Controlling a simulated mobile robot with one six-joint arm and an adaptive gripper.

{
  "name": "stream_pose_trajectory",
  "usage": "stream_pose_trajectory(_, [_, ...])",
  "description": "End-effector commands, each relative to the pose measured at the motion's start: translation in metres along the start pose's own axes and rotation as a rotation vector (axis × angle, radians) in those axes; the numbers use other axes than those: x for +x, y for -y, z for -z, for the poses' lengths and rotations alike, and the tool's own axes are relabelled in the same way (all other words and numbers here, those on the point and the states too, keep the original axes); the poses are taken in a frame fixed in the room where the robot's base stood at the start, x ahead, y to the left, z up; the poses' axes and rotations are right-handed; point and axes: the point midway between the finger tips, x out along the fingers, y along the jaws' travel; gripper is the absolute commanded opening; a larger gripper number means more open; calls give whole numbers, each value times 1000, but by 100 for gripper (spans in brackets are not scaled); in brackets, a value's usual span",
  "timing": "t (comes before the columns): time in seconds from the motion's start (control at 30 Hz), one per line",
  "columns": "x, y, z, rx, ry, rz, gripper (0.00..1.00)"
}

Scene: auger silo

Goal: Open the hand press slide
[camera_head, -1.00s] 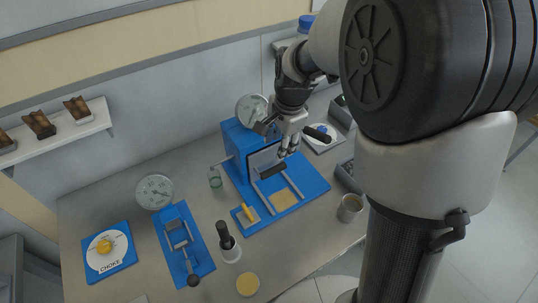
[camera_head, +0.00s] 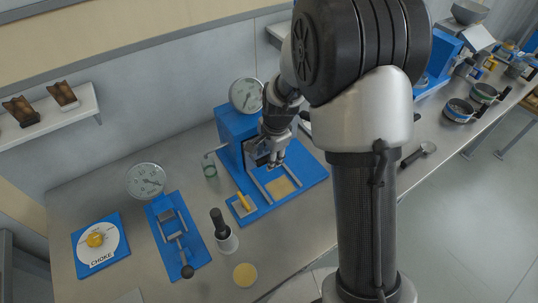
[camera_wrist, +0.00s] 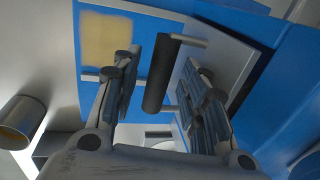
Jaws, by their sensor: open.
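The hand press (camera_head: 238,128) appears to be the blue box with a round gauge on top, at the middle of the table in the head view. Its blue base carries two pale rails (camera_head: 262,187) and a yellowish square pad (camera_head: 279,187); the pad also shows in the wrist view (camera_wrist: 107,38). In the wrist view, a black bar handle (camera_wrist: 160,78) stands on posts off a grey plate (camera_wrist: 222,62). My gripper (camera_head: 273,162) is at the front of the box. Its fingers (camera_wrist: 158,85) are open, one on each side of the handle; I cannot tell whether they touch it.
Pans (camera_head: 460,109) lie far right. A metal cup (camera_wrist: 20,120) shows in the wrist view.

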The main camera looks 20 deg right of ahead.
Motion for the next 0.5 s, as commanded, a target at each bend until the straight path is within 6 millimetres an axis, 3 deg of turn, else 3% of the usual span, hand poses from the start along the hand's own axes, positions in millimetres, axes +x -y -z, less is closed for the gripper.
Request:
stream_pose_trajectory(0.13, [0,0,0,0,0,0,39])
stream_pose_trajectory(0.5, [0,0,0,0,0,-1,15])
